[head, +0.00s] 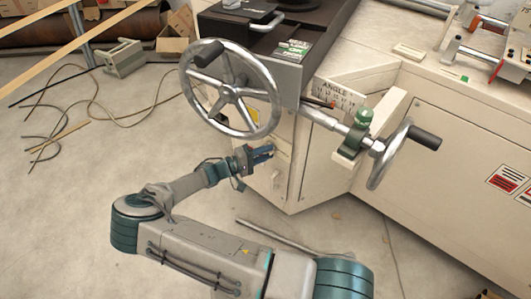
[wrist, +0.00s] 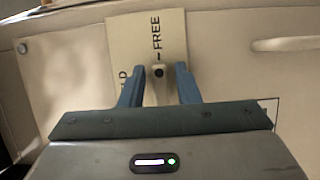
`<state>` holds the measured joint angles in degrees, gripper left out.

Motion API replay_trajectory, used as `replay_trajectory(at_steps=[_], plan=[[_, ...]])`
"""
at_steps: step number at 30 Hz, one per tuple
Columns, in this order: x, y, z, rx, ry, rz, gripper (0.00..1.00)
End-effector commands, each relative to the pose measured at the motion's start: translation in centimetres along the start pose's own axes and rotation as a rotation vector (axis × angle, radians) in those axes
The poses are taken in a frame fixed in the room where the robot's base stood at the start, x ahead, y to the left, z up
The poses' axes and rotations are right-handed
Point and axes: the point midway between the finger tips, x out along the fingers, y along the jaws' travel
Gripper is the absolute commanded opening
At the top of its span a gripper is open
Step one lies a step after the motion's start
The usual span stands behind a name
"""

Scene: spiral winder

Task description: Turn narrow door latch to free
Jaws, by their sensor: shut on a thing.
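My gripper (wrist: 158,88) is at the narrow door of the cream machine cabinet, with its two blue fingers either side of the latch (wrist: 157,92). The latch is a slim pale lever with a dark pivot (wrist: 158,72), and the fingers are shut on it. Behind it is a cream label plate (wrist: 148,35). "FREE" reads sideways on the plate above right of the pivot, and letters ending in "LD" show partly at left. In the head view my gripper (head: 262,153) is against the cabinet front below the large handwheel, and it hides the latch there.
A large spoked handwheel (head: 232,88) overhangs above my gripper. A smaller handwheel (head: 388,152) with a black grip sticks out at right. A pale handle (wrist: 285,43) is at right in the wrist view. A loose rod (head: 280,238) and cables (head: 60,125) lie on the floor.

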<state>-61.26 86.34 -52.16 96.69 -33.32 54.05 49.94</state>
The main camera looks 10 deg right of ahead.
Motion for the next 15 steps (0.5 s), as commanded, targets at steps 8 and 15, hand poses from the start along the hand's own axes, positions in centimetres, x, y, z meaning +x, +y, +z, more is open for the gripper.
replay_trajectory(at_steps=[8, 15], plan=[[-0.12, -0.03, -0.2, 0.001, 0.006, -0.003, 0.06], [-0.04, -0.01, -0.12, 0.001, 0.003, -0.002, 0.36]])
